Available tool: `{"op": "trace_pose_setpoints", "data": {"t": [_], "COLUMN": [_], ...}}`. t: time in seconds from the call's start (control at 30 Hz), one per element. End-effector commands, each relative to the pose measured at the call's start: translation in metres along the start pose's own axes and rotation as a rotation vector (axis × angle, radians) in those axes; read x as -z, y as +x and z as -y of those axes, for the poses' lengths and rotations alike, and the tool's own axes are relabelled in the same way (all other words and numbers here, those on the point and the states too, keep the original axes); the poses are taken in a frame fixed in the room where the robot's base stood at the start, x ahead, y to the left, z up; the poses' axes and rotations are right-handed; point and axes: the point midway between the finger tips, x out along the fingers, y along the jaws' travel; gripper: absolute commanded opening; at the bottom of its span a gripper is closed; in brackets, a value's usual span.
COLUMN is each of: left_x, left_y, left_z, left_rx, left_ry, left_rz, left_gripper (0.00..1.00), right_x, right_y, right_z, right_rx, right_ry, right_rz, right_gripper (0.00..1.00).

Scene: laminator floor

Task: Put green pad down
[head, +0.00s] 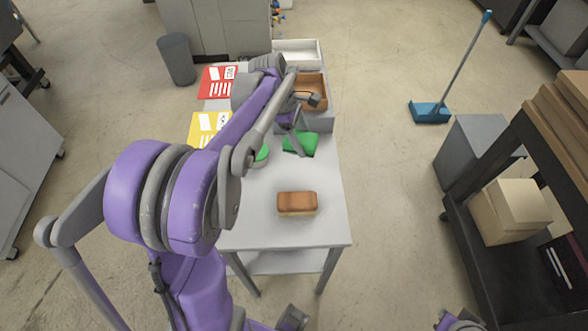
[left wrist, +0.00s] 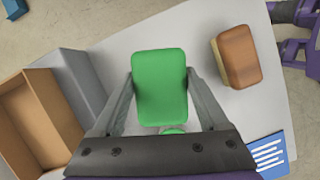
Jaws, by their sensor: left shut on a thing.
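The green pad (head: 301,144) is between the fingers of my left gripper (head: 294,140) over the far half of the white table. In the left wrist view the pad (left wrist: 160,85) is a rounded green block, with one finger of my left gripper (left wrist: 160,100) against each long side. The gripper is shut on it. I cannot tell whether its underside touches the table. Purple and grey parts of mine show at the bottom edge of the head view, but I cannot make out the right gripper's fingers.
A brown-and-tan sponge block (head: 297,203) lies on the near table (head: 300,234). A round green-topped item (head: 261,155) sits left of the pad. An orange-brown tray (head: 312,90), a white bin (head: 299,50), a red card (head: 216,82) and a yellow card (head: 207,127) lie beyond.

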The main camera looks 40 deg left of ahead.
Motion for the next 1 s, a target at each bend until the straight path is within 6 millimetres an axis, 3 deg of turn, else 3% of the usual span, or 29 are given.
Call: {"op": "trace_pose_setpoints", "data": {"t": [0.1, 0.23, 0.5, 0.9, 1.0], "left_x": [0.013, 0.019, 0.036, 0.053, 0.054], "left_y": [-0.010, -0.012, 0.030, 0.073, 0.076], "left_z": [0.000, -0.001, -0.002, -0.001, -0.001], "left_rx": [-0.072, -0.108, -0.113, -0.112, -0.112], "left_ry": [-0.185, -0.278, -0.295, -0.293, -0.292], "left_rz": [-0.003, -0.004, -0.005, -0.005, -0.005], "left_gripper": [0.00, 0.00, 0.00, 0.00, 0.00], "right_x": [-0.006, -0.008, -0.010, -0.013, -0.013], "right_y": [0.007, 0.009, 0.012, 0.015, 0.015], "right_z": [0.000, 0.000, 0.000, 0.000, 0.000], "right_rx": [0.000, 0.000, 0.000, 0.000, 0.000], "right_ry": [0.000, 0.000, 0.000, 0.000, 0.000], "right_rz": [0.005, 0.006, 0.007, 0.009, 0.009], "right_gripper": [0.00, 0.00, 0.00, 0.00, 0.00]}}
